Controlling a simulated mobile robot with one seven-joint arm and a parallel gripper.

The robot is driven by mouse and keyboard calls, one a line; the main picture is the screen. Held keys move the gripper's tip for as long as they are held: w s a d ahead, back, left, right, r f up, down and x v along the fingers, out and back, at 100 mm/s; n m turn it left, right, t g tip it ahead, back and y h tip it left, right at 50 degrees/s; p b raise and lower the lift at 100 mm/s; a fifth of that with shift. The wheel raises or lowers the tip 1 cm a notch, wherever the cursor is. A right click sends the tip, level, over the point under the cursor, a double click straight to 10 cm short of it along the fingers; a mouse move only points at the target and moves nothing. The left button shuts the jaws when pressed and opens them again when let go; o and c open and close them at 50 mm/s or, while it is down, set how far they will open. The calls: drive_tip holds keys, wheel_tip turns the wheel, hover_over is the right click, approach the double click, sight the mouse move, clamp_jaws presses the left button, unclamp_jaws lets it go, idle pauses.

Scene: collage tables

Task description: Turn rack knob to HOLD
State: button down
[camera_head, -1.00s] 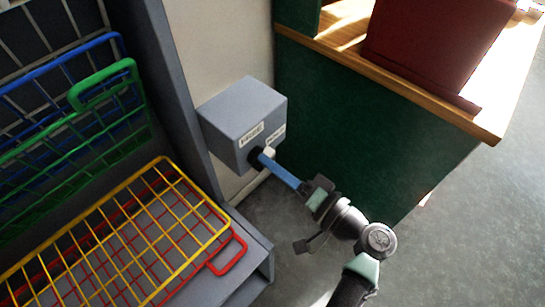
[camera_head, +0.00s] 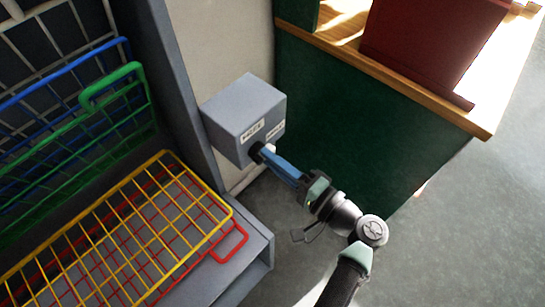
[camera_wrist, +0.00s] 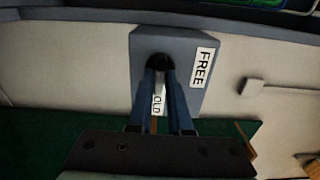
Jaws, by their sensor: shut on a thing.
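A grey box (camera_head: 243,105) is fixed to the pale wall beside the rack and has a black knob (camera_head: 256,152) low on its front. White labels sit on that face: FREE (camera_wrist: 203,67) is clear in the wrist view, and another (camera_wrist: 158,103), of which about "OLD" can be read, shows between my fingers. My gripper (camera_head: 268,155) has its blue fingers shut on the knob. In the wrist view the fingers (camera_wrist: 160,75) lie on either side of the knob (camera_wrist: 159,61). They hide most of it, so I cannot tell its exact setting.
Left of the box stands a grey rack (camera_head: 170,75) with yellow (camera_head: 165,152), red (camera_head: 243,245), green (camera_head: 140,68) and blue (camera_head: 110,43) wire baskets. A dark green counter (camera_head: 350,110) with a wooden top stands close on the right. Grey floor (camera_head: 470,220) is open at the right.

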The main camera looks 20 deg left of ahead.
drive_tip(key=c, duration=0.8)
unclamp_jaws()
drive_tip(key=shift+c, duration=0.2)
drive_tip(key=shift+d, duration=0.1)
drive_tip(key=b+v, duration=0.1)
drive_tip(key=v, duration=1.2)
